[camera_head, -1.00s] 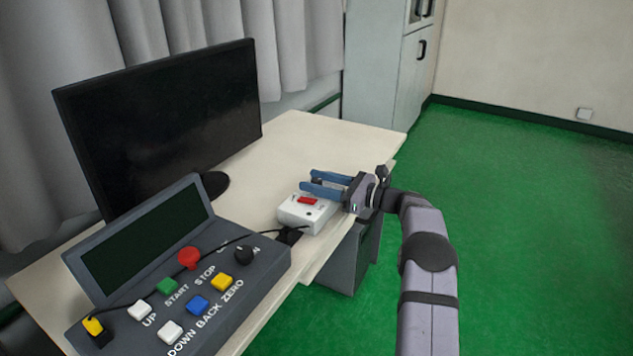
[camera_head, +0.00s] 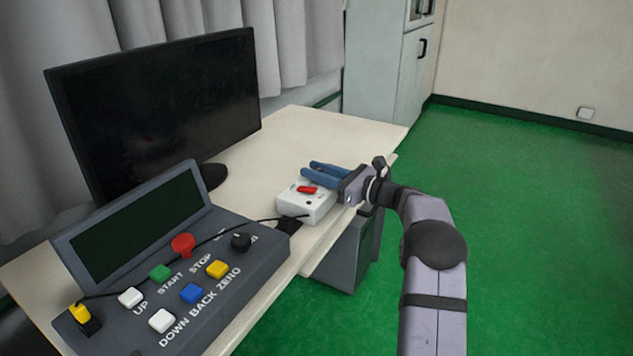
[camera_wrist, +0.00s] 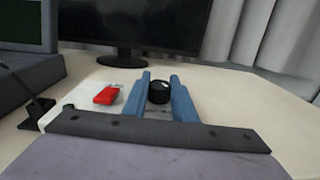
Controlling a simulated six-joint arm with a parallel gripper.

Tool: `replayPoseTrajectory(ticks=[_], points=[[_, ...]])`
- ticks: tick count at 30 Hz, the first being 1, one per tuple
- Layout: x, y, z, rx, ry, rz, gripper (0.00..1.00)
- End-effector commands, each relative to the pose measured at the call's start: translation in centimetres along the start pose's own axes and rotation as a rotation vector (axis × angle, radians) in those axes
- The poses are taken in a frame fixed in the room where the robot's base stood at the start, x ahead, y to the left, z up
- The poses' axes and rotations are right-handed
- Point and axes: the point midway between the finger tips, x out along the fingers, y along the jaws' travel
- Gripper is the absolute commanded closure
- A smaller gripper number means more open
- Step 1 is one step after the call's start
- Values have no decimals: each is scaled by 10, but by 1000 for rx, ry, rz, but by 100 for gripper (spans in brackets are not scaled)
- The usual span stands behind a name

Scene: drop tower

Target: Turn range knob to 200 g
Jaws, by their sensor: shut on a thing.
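The range knob (camera_wrist: 158,97) is a black round knob with a small light mark, on a white box (camera_head: 318,212). It sits between the two blue fingers of my gripper (camera_wrist: 160,79) in the wrist view. My gripper (camera_head: 307,171) reaches in from the right over the back of the box in the head view and is shut on the knob. The fingers hide the knob in the head view. Any range markings are too small to read.
A red switch (camera_head: 308,189) is beside the knob on the box. A grey control console (camera_head: 140,318) with coloured buttons stands at the front left. A black monitor (camera_head: 150,110) stands behind on the pale table (camera_head: 262,160). A dark cable runs across the console towards the box.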

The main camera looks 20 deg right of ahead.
Motion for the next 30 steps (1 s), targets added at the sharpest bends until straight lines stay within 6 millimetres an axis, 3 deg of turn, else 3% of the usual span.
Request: replayPoseTrajectory(ticks=[9, 21, 22, 24, 30], points=[[-1, 1, -1, -4, -4, -122, 98], [-1, 2, 1, -2, -1, -138, 98], [-1, 2, 1, -1, -1, -137, 71], [-1, 2, 1, -1, -1, -137, 57], [-1, 1, 0, -1, 0, -138, 57]])
